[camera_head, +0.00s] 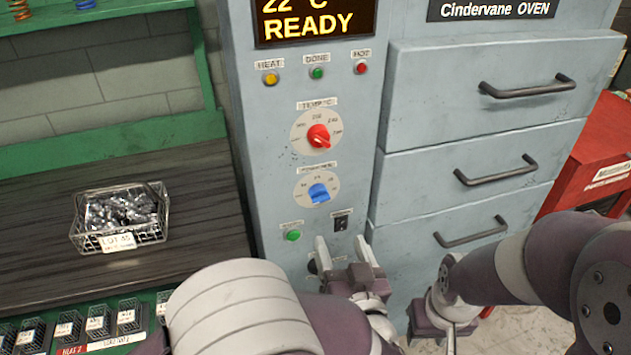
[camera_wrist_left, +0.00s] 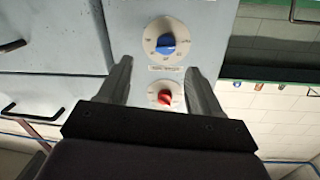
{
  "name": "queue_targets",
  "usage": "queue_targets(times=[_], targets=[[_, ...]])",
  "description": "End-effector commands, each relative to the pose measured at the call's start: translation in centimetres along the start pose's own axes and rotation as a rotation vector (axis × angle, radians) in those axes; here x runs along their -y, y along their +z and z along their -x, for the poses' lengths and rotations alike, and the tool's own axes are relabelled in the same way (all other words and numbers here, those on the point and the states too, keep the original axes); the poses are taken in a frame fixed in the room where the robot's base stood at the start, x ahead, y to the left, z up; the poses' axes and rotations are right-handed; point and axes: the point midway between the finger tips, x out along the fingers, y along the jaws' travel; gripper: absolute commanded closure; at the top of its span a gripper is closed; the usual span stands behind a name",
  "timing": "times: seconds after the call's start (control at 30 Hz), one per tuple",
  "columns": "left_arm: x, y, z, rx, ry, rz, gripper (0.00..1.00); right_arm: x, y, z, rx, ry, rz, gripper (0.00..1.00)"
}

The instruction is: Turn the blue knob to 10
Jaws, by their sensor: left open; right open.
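The blue knob (camera_head: 319,193) sits on a pale round dial on the grey oven's front panel, below a red knob (camera_head: 318,136). Its dial numbers are too small to read surely. The blue knob (camera_wrist_left: 166,44) also shows in the left wrist view, which is upside down, with the red knob (camera_wrist_left: 165,97) below it. My left gripper (camera_head: 343,249) is open and empty, below the blue knob and apart from it in the head view. In the left wrist view the knob lies ahead between the fingertips (camera_wrist_left: 159,68). My right gripper (camera_head: 437,322) is open near the lower drawer.
A display (camera_head: 314,20) reads READY above several indicator lights. A green button (camera_head: 293,235) and a black switch (camera_head: 341,222) sit below the blue dial. Drawers with handles (camera_head: 528,88) are at right. A wire basket (camera_head: 122,220) of metal parts stands on the dark shelf at left.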

Motion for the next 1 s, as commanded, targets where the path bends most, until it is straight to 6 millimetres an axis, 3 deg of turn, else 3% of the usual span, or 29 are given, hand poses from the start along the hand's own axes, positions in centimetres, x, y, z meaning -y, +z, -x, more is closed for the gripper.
queue_targets(times=[0.07, 0.17, 0.4, 0.6, 0.77, 1.0], targets=[[0.2, 0.1, 0.5, -0.024, -0.028, -0.013, 0.36, 0.0, 0.1, -0.3, 0.0, 0.0, 0.0, 0.57], [0.5, -0.1, -0.7, -0.027, -0.041, -0.016, 0.36, 0.0, 0.0, -0.1, 0.0, 0.0, 0.0, 0.57], [0.8, -0.3, -7.0, -0.027, -0.041, -0.013, 0.36, 0.0, 0.0, 0.1, 0.0, 0.0, 0.0, 0.57], [0.8, -0.4, -10.6, -0.027, -0.037, -0.013, 0.36, 0.0, 0.0, 0.1, 0.0, 0.0, 0.0, 0.57], [0.8, -0.5, -11.7, -0.027, -0.034, -0.013, 0.36, 0.0, 0.0, 0.1, 0.0, 0.0, 0.0, 0.57], [0.8, -0.5, -11.9, -0.027, -0.033, -0.013, 0.36, 0.0, 0.0, 0.1, 0.0, 0.0, 0.0, 0.57]])
